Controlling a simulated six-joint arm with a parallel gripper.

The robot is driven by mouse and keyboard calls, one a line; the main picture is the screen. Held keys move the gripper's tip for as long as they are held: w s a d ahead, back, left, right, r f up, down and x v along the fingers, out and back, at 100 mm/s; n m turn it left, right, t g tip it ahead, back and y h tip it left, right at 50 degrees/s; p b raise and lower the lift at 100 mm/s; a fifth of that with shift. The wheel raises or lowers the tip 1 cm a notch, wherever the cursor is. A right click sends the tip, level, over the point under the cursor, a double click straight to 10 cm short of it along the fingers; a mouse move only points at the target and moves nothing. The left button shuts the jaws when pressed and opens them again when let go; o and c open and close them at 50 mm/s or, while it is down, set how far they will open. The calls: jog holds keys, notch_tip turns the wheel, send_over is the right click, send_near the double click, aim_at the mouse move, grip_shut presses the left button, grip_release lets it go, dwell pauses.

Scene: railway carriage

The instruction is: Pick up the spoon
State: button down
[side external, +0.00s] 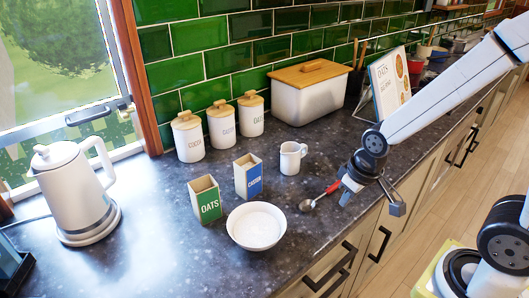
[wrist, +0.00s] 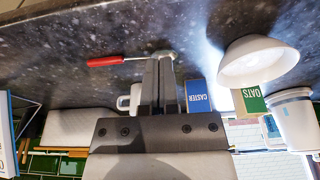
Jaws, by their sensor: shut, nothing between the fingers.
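The spoon has a red handle and a metal bowl. It lies on the dark speckled counter, with its bowl (side external: 306,205) toward the white bowl and its handle running up to the right toward my gripper (side external: 346,193). In the wrist view, the spoon's red handle (wrist: 105,61) lies left of my fingertips (wrist: 158,60), and the metal end shows around and beyond the tips. My gripper is shut and empty, close to the spoon. I cannot tell whether the fingertips touch it.
A white bowl (side external: 256,226), an OATS box (side external: 206,200), a blue box (side external: 248,176) and a white mug (side external: 292,158) stand left of the spoon. A kettle (side external: 75,195) is far left. Canisters (side external: 221,126) and a bread bin (side external: 309,97) line the wall. The counter's front edge is near my gripper.

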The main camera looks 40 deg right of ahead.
jog(key=shift+c, duration=2.3)
grip_release()
jog(key=m+g, duration=0.3)
jog(key=m, duration=1.5)
send_over(330, 188)
jog(key=shift+s+f, duration=0.1)
jog(key=shift+f, duration=2.1)
jog(key=shift+f, duration=0.1)
